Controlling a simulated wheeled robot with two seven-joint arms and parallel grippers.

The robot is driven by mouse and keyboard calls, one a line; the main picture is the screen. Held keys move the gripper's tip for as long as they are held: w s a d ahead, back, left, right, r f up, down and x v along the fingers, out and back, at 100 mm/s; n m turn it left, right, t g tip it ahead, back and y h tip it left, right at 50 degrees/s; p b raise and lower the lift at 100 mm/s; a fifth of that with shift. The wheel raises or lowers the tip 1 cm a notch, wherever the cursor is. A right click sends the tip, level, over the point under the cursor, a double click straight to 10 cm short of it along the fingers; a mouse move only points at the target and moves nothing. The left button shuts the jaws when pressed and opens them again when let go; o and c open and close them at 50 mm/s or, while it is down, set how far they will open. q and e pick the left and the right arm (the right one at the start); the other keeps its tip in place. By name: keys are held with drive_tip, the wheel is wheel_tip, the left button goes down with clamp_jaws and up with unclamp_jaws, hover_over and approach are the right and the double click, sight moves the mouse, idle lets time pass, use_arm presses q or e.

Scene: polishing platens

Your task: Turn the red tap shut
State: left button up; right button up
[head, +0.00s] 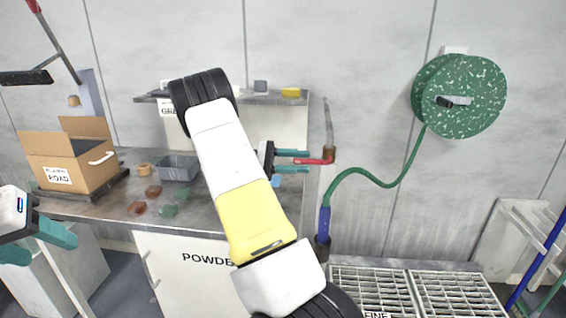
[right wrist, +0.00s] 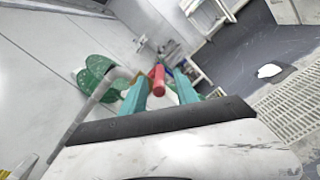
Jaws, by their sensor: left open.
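The red tap handle (head: 318,161) sticks out to the left from a brown fitting (head: 329,155) on a grey pipe by the wall. My right gripper (head: 306,161) is at the handle, with one teal finger above and one below its free end. In the right wrist view the red handle (right wrist: 158,80) lies between the fingertips, with gaps at both sides, so the gripper is open. My left gripper (head: 50,247) is open and empty at the far left. My right arm hides part of the bench.
A green hose reel (head: 460,96) hangs on the wall, its hose (head: 375,182) running to a blue nozzle (head: 324,220) below the tap. The bench (head: 120,215) carries a cardboard box (head: 65,160), a grey tray (head: 178,167) and several small blocks. Metal grates (head: 375,290) lie at front right.

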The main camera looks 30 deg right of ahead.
drive_tip(key=v, duration=0.4)
idle(0.5)
